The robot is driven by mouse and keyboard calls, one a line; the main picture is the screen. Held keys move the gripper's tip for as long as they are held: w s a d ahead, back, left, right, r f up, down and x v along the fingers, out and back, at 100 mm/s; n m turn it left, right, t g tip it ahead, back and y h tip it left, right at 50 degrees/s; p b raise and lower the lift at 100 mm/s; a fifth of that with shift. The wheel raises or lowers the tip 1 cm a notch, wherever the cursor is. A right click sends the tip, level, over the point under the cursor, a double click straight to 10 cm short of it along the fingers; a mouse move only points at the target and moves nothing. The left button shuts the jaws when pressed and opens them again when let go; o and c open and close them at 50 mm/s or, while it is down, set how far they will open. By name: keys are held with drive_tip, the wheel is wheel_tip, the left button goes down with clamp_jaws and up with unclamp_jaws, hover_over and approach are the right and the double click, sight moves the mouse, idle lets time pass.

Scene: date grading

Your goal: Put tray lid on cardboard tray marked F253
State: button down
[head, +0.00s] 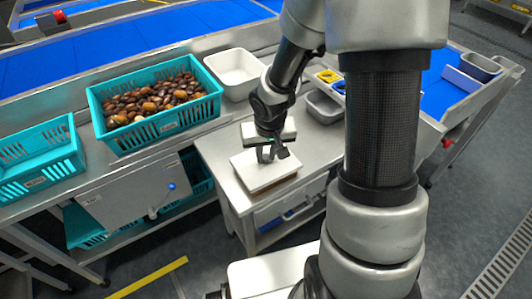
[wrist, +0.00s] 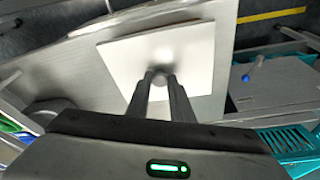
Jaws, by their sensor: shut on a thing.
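The tray lid (head: 262,175) is a flat white square plate with a small round knob. It is level over the small steel table, and in the wrist view the lid (wrist: 185,55) fills the space ahead of the fingers. My gripper (head: 267,156) is above the lid, its fingers (wrist: 160,80) shut on the knob. A thin brownish edge shows under the lid in the head view; I cannot tell if it is the cardboard tray or whether they touch. No F253 marking is readable.
A teal crate of dates (head: 125,138) and an empty-looking teal crate (head: 38,178) stand at left. A white tub (head: 233,85) and grey bin (head: 324,106) stand behind. The steel table (head: 222,160) has bare room left of the lid. A blue-tipped lever (head: 171,187) sticks out nearby.

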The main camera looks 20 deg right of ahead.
drive_tip(key=shift+f+b, duration=0.45)
drive_tip(key=shift+f, duration=0.05)
drive_tip(key=c, duration=1.5)
unclamp_jaws()
drive_tip(key=shift+o, duration=0.5)
drive_tip(key=o, duration=0.3)
drive_tip(key=shift+r, duration=0.1)
drive_tip(key=shift+r+p, duration=3)
drive_tip(key=shift+r, duration=0.45)
